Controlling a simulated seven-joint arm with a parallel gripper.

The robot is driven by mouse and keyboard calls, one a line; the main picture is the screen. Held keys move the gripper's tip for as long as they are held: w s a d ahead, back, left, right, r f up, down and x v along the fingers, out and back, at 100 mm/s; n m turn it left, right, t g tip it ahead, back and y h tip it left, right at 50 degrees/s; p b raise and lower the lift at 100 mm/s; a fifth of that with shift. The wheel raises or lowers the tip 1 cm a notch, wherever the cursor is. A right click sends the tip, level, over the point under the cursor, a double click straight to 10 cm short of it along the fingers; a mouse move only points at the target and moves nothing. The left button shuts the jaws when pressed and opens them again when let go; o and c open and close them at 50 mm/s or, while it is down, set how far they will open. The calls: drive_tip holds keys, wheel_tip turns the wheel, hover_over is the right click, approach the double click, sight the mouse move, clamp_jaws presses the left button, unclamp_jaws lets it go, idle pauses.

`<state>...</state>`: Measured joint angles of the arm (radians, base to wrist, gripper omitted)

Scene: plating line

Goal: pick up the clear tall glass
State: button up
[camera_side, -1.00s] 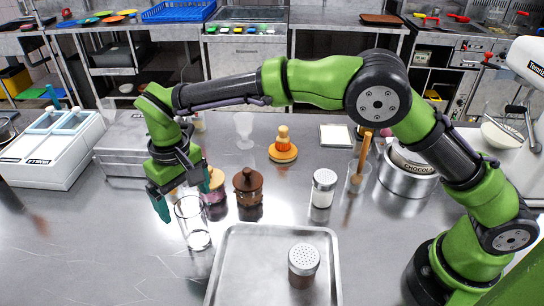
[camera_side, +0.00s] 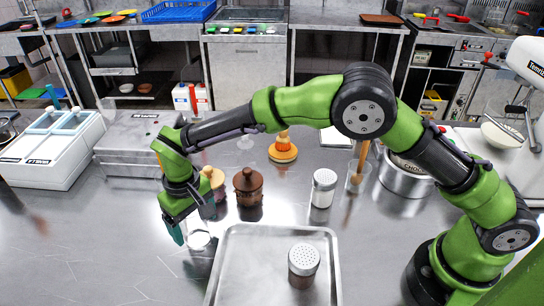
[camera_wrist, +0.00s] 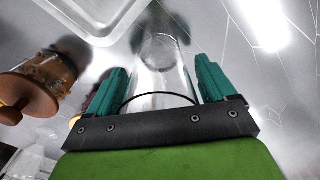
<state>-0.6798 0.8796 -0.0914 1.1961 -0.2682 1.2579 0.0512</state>
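The clear tall glass (camera_side: 199,240) stands upright on the steel counter, left of the metal tray; its upper part is hidden by my gripper (camera_side: 190,221) in the side view. In the wrist view the glass (camera_wrist: 160,72) lies between the two teal fingers of my gripper (camera_wrist: 160,68). The fingers are apart, with a small gap visible on each side of the glass. My gripper is low, around the upper part of the glass.
The metal tray (camera_side: 257,240) with a brown-filled shaker (camera_side: 303,265) is just right of the glass. A brown lidded jar (camera_side: 248,186) and a jar with a tan lid (camera_side: 213,178) stand close behind. The counter to the left front is clear.

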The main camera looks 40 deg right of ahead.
drive_tip(key=c, duration=0.9)
drive_tip(key=shift+c, duration=0.4)
drive_tip(key=shift+r, duration=0.15)
